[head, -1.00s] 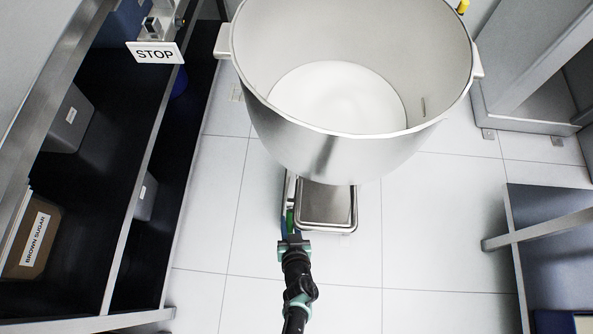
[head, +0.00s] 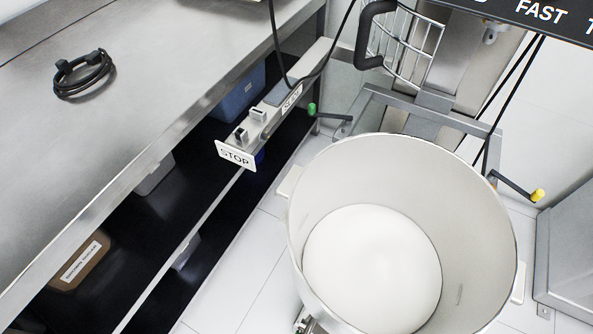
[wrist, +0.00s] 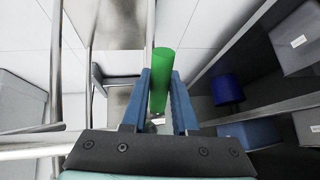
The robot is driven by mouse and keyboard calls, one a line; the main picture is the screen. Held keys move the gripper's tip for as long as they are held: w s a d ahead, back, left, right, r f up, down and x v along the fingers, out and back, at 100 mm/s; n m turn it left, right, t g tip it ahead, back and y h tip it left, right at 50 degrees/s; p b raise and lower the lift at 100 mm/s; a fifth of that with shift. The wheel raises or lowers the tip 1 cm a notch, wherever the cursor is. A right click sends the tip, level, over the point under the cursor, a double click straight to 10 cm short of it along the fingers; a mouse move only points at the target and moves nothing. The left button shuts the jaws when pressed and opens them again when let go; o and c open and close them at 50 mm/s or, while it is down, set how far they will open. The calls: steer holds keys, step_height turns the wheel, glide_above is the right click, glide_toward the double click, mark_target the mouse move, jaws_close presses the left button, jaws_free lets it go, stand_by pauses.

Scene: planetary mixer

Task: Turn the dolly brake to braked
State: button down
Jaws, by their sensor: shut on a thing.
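In the wrist view, my gripper (wrist: 160,80) has its two blue fingers on either side of an upright green handle (wrist: 163,65), which appears to be the dolly brake's grip. The fingers are shut on it, and its top stands above the fingertips. The brake's setting cannot be read from these frames.
The mixer stands behind the bowl, with a green-tipped crank (head: 330,114) and a yellow-tipped crank (head: 518,188).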

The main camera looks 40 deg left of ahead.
steer(key=c, duration=0.7)
jaws_free()
steer(key=shift+p+v, duration=4.1)
steer(key=shift+v, duration=2.4)
steer(key=shift+c, duration=0.3)
